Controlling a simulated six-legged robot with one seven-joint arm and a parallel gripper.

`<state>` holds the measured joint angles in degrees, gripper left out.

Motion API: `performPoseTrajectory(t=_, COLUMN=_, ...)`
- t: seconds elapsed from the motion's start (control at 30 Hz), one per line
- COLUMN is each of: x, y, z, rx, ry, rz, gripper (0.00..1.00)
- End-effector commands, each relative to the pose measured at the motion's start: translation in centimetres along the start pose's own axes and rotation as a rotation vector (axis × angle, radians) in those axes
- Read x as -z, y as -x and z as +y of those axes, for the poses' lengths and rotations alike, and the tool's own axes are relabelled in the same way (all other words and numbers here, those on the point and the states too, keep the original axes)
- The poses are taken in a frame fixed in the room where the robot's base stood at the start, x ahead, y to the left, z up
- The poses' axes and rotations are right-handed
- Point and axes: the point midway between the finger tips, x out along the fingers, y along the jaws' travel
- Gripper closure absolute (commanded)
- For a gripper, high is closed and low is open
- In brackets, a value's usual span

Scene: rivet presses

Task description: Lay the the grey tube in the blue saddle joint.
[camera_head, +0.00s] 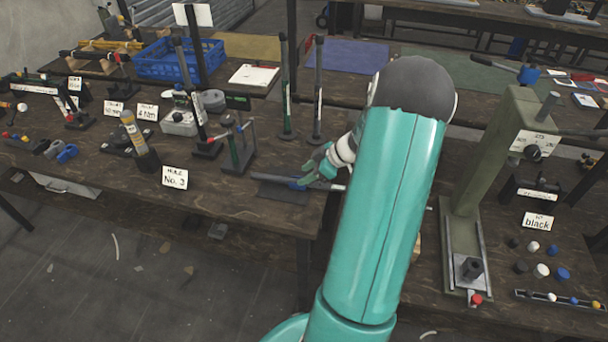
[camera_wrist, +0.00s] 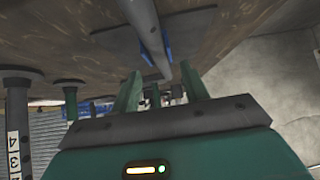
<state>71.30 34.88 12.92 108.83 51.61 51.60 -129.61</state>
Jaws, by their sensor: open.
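My gripper (camera_head: 319,172) is open, low over the near right edge of the left bench. In the wrist view its two green fingers (camera_wrist: 160,76) stand apart, one on each side of the near end of the grey tube (camera_wrist: 148,25). In the head view the grey tube (camera_head: 337,187) shows in part below my gripper. A blue piece, seemingly the blue saddle joint (camera_wrist: 143,54), shows on both sides of the tube, and the tube appears to lie across it. It shows in the head view as a small blue patch (camera_head: 299,184). Whether the tube is fully seated cannot be told.
A dark flat plate (camera_head: 283,191) lies under the tube. A green-framed press (camera_head: 240,147) and a card reading No. 3 (camera_head: 174,178) stand to the left. Two upright posts (camera_head: 318,95) stand behind. A tall olive press (camera_head: 490,165) stands right, past my arm.

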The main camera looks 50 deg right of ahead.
Motion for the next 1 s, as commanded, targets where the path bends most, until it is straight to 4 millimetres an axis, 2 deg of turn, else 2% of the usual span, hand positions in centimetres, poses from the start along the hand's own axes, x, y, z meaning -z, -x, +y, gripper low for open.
performPoseTrajectory(t=0.3, x=0.0, y=7.0, z=0.1, rx=-0.005, ry=0.000, rz=-0.002, gripper=0.55)
performPoseTrajectory(t=0.5, x=0.0, y=10.7, z=0.1, rx=-0.004, ry=0.001, rz=-0.001, gripper=0.55)
performPoseTrajectory(t=0.7, x=0.0, y=12.0, z=0.0, rx=0.000, ry=0.000, rz=0.000, gripper=0.55)
performPoseTrajectory(t=1.0, x=0.0, y=12.1, z=0.0, rx=0.000, ry=0.000, rz=0.000, gripper=0.55)
